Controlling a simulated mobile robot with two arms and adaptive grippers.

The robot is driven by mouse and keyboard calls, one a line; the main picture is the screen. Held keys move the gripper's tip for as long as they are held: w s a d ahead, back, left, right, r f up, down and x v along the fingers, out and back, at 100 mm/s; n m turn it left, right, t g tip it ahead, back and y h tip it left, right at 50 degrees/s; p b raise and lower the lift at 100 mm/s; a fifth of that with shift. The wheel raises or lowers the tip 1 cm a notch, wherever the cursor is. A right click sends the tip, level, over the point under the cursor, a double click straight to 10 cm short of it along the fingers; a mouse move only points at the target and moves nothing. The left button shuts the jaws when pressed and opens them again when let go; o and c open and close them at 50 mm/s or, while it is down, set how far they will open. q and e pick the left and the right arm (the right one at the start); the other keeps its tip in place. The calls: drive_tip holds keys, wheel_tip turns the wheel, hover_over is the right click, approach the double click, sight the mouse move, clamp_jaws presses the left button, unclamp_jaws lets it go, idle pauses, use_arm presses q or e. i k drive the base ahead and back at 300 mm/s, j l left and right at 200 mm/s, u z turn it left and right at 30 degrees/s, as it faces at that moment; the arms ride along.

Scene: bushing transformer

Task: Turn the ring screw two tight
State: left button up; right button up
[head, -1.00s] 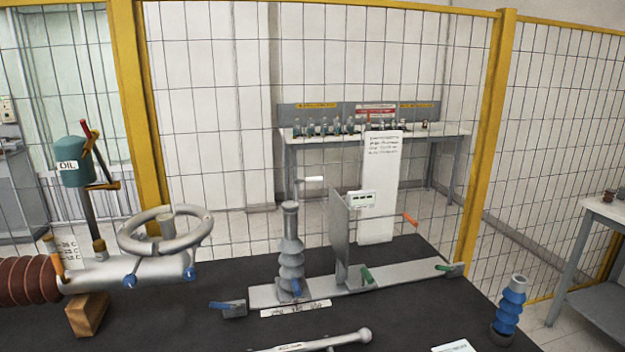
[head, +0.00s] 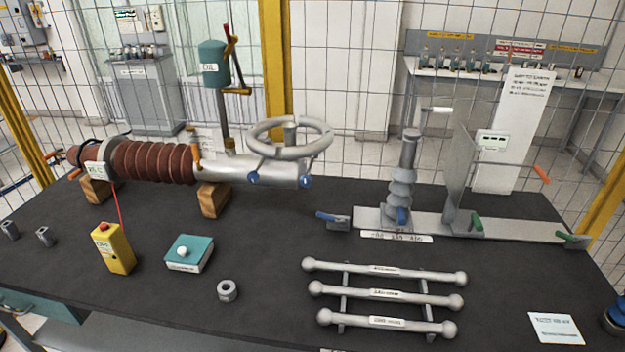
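A grey bushing tube (head: 240,171) with brown ribbed insulation (head: 155,162) lies on wooden blocks on the table. A handwheel-like grey ring (head: 290,148) sits above its right end. Two small blue screw heads show on the tube's end, one at the left (head: 253,177) and one at the right (head: 306,181). I cannot read a number on them, so which is ring screw two is unclear. How tight they are cannot be seen. Neither of my grippers is in view.
A grey ribbed post (head: 402,175) stands on a rail fixture with blue and green levers at right. Grey rods (head: 385,295) on a rack, a nut (head: 228,290), a teal box (head: 189,253) and a yellow control box (head: 114,248) lie in front. A teal oil can (head: 214,64) stands behind the tube.

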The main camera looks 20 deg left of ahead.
sight(306, 181)
drive_tip(key=j+u, duration=0.3)
drive_tip(key=j, duration=0.2)
drive_tip(key=j+u, duration=0.3)
drive_tip(key=j, duration=0.2)
drive_tip(key=i+j+u, duration=0.15)
drive_tip(key=j+u, duration=0.15)
drive_tip(key=j, duration=0.2)
